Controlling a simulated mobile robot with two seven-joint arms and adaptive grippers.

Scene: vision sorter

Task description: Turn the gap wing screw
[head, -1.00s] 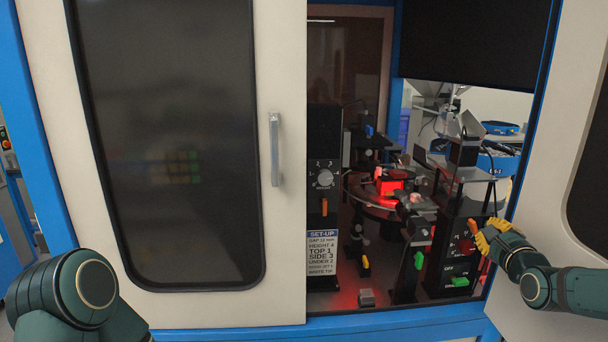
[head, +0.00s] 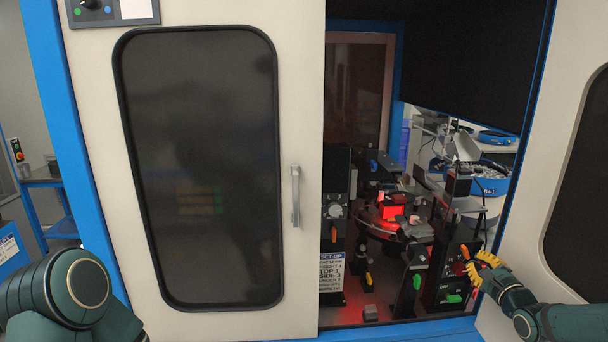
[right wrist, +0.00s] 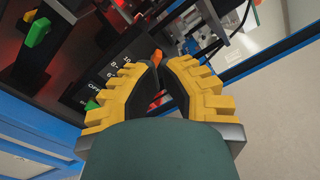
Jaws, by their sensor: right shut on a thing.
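My right gripper (head: 474,263) is at the black control box (head: 448,272) on the right side of the machine's opening. Its yellow ribbed fingers (right wrist: 160,80) close around a small orange handle (right wrist: 157,84) in the right wrist view. The fingers hide most of this handle, and an orange tip (head: 464,252) shows beside them in the head view. I cannot tell from its shape whether it is the gap wing screw. Printed numbers and "OFF" (right wrist: 96,86) show on the box beside the fingers. My left gripper is out of view.
A green switch (head: 454,298) sits low on the box. A green handle (right wrist: 38,32) and an orange-yellow handle (head: 368,279) stand nearby. A red-lit turntable (head: 392,212) is behind. Door panels flank the opening.

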